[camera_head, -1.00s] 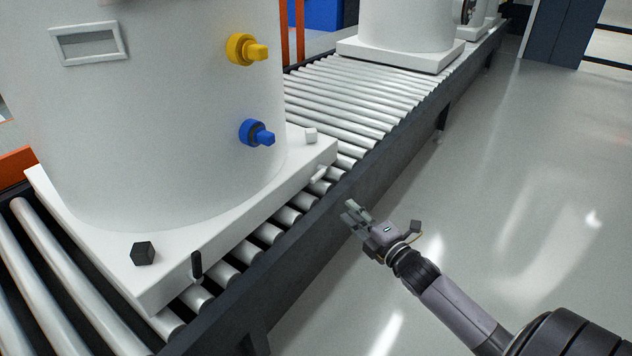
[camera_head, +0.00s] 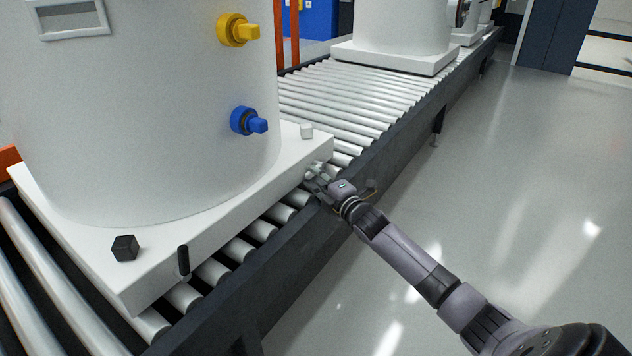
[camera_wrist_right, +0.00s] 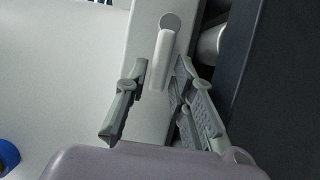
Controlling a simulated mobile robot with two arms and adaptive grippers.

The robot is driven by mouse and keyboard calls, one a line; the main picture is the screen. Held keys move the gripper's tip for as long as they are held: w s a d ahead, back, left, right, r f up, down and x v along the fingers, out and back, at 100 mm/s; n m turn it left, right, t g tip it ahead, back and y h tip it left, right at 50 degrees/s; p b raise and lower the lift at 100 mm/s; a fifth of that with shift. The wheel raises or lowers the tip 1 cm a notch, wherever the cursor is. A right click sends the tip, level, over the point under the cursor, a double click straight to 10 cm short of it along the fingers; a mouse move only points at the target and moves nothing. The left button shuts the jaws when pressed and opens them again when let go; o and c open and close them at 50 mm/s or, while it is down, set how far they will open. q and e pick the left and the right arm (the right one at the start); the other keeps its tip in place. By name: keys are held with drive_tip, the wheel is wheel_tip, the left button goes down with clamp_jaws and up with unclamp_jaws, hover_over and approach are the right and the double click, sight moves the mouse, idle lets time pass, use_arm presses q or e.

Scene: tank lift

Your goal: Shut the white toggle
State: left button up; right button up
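The white toggle (camera_wrist_right: 159,58) is a short white lever on a round grey pivot at the side of the white tank base (camera_wrist_right: 140,22). In the right wrist view it hangs from the pivot toward my right gripper (camera_wrist_right: 158,82). The gripper's fingers are apart, one on each side of the lever's free end, with visible gaps. In the head view my right gripper (camera_head: 314,181) is at the base's right side and partly covers the toggle. My left gripper is not in view.
A white cube knob (camera_head: 306,131) is on top. Blue (camera_head: 248,121) and yellow (camera_head: 238,30) valves project from the tank. The dark conveyor rail (camera_head: 290,250) runs below my right arm.

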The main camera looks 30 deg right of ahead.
drive_tip(key=shift+c, duration=0.4)
clamp_jaws()
idle(0.4)
